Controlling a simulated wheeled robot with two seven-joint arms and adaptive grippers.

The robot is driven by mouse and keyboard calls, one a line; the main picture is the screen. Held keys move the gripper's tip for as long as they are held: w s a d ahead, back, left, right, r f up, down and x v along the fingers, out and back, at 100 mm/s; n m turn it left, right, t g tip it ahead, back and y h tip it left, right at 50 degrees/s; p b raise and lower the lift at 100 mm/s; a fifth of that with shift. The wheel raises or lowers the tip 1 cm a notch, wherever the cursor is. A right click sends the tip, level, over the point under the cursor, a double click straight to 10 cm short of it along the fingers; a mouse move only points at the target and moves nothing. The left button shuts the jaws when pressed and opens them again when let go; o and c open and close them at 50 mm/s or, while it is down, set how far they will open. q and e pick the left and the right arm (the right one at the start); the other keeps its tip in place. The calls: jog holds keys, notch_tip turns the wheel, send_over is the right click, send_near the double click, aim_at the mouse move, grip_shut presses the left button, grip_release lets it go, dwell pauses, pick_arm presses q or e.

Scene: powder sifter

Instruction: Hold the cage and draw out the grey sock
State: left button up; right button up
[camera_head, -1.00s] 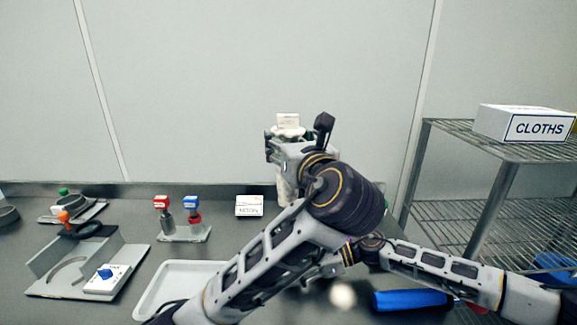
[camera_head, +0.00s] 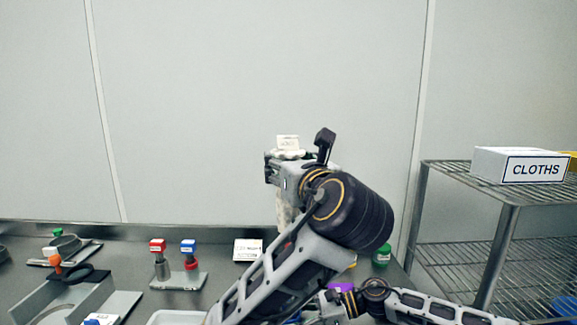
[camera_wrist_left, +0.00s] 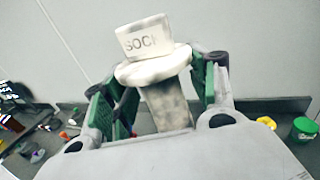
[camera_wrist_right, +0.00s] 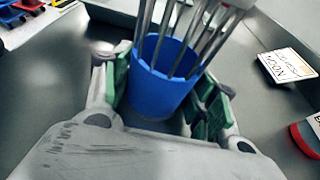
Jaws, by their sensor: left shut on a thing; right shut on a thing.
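The grey-white sock (camera_wrist_left: 168,104) has a thick pale collar and a white block lettered SOC on top. My left gripper (camera_wrist_left: 157,95) is shut on it, a finger on each side. In the head view the sock (camera_head: 284,208) hangs upright from my left gripper (camera_head: 285,170), its lower part hidden by my arm. The cage (camera_wrist_right: 172,62) shows in the right wrist view as several metal bars rising from a blue cup (camera_wrist_right: 160,92). My right gripper (camera_wrist_right: 165,95) is shut around the blue cup. Whether the sock's lower end is inside the bars is hidden.
A white labelled block (camera_head: 248,250) and a stand with red and blue caps (camera_head: 180,280) are left of my arm. A green-lidded jar (camera_head: 382,255) stands right of it. A wire rack (camera_head: 470,170) at right carries a box marked CLOTHS (camera_head: 520,165).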

aim_at(288, 136)
jog(key=o, duration=0.9)
jog(key=shift+c, duration=0.2)
jog(key=shift+v, duration=6)
pick_arm(q)
jog(key=shift+r, duration=0.15)
pick_arm(e)
jog(key=shift+r, duration=0.15)
pick_arm(q)
notch_tip(288, 136, up, 9)
jog(key=p, duration=0.9)
pick_arm(e)
notch_tip(288, 136, up, 9)
pick_arm(q)
jog(key=shift+r+p, duration=0.4)
jog(key=shift+p, duration=0.15)
pick_arm(e)
jog(key=shift+r, duration=0.4)
